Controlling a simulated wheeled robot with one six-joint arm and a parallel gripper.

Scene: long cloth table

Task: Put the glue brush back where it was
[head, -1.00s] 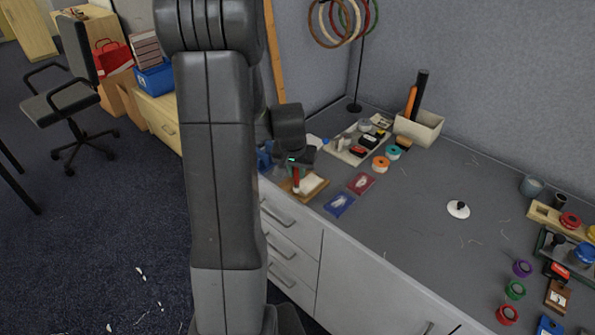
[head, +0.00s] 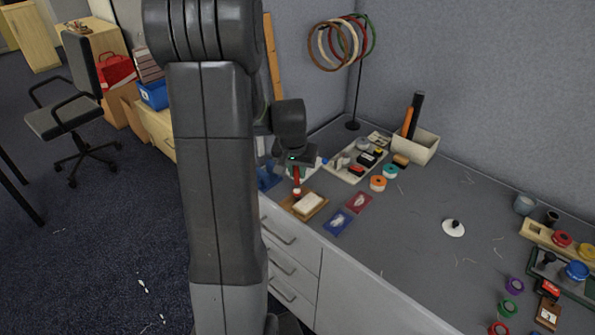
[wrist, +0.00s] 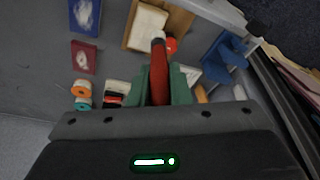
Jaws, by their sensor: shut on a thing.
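My gripper (head: 296,165) is shut on the glue brush, whose red handle (head: 296,174) points down below the jaws in the head view. In the wrist view the red handle (wrist: 159,75) stands between the green fingertips (wrist: 160,88), with a pale tip at its far end. The brush is over the edge of a wooden board (head: 291,206) bearing a white pad (head: 309,202). The board also shows in the wrist view (wrist: 180,22). A small round red thing (wrist: 171,45) shows beside the brush tip; I cannot tell whether they touch.
A blue card (head: 338,222) and a red card (head: 358,203) lie right of the board. A blue holder (head: 269,178) is left of it. Behind are a pale tray (head: 340,174), tape rolls (head: 378,183) and a stone-coloured box (head: 420,148). The middle of the table is mostly clear.

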